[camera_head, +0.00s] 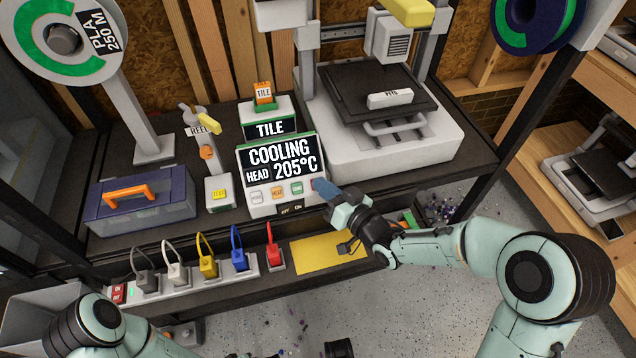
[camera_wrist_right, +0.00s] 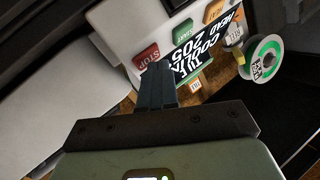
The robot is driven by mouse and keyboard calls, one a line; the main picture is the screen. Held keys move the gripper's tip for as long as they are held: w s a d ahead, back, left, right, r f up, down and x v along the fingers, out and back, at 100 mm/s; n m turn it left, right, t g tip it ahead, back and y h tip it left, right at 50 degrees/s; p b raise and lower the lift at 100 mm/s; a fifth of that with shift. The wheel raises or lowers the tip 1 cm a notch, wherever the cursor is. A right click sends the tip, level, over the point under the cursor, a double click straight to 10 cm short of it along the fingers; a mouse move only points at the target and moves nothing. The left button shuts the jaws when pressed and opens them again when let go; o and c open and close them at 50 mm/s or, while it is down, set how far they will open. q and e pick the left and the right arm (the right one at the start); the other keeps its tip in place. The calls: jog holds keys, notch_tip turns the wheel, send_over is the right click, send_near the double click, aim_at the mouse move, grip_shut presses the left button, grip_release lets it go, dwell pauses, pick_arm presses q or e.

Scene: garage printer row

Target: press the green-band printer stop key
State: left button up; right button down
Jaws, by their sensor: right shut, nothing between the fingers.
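The control panel (camera_head: 285,208) shows "COOLING HEAD 205°C" on its screen (camera_head: 282,162). A green-banded "TILE" sign (camera_head: 269,128) stands behind it. The red STOP key (camera_wrist_right: 146,55) is at the end of the key row in the right wrist view, beside the green START key (camera_wrist_right: 182,29). My right gripper (camera_head: 323,190) is shut and empty, its blue fingertips at the panel's right end, covering most of the STOP key in the head view. In the wrist view the fingertips (camera_wrist_right: 160,72) overlap the key's edge; I cannot tell whether they touch it.
The printer (camera_head: 437,150) stands behind and right of the panel. A separate yellow key box (camera_head: 219,194) and a blue toolbox (camera_head: 140,200) are to the left. A power strip with several coloured plugs (camera_head: 207,258) runs below. A yellow sheet (camera_head: 318,256) lies below the gripper.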

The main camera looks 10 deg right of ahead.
dwell(0.4)
jog(key=shift+s+r+p, duration=0.3)
jog(key=shift+s+r, duration=0.2)
jog(key=s+r+p, duration=0.2)
jog(key=s+r, duration=0.1)
jog(key=shift+s+d+r, duration=0.1)
jog(key=shift+s+r, duration=0.2)
dwell(0.3)
dwell(0.7)
